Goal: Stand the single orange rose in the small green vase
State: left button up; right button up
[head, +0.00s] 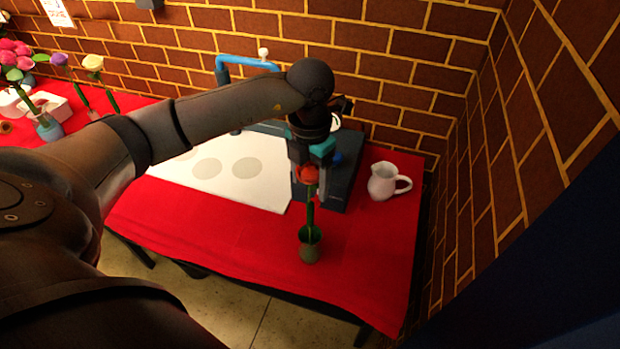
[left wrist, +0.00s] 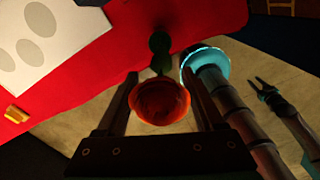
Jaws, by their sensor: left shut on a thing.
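The orange rose (head: 309,174) is held upright by my left gripper (head: 312,182), which is shut on it just below the arm's end. Its green stem points down, and its lower end meets the mouth of the small green vase (head: 310,252) in the head view. I cannot tell how deep the stem sits. The vase stands upright near the table's front edge. In the left wrist view the rose head (left wrist: 160,101) lies between the two fingers and hides most of the stem and vase. What looks like my right gripper (left wrist: 265,88) shows there with its prongs apart, empty.
The red-covered table (head: 375,240) has a white jug (head: 384,181) at right and a dark flat box (head: 345,185) behind the rose. A white sheet with grey circles (head: 225,178) lies left. More flowers (head: 20,60) stand far left. A brick wall closes the back and right.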

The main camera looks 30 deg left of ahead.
pick_arm(q)
jog(key=shift+f, duration=0.25)
jog(key=o, duration=1.3)
jog(key=shift+o, duration=0.2)
notch_tip(320, 180, up, 15)
jog(key=shift+r, duration=0.15)
jog(key=shift+s, duration=0.1)
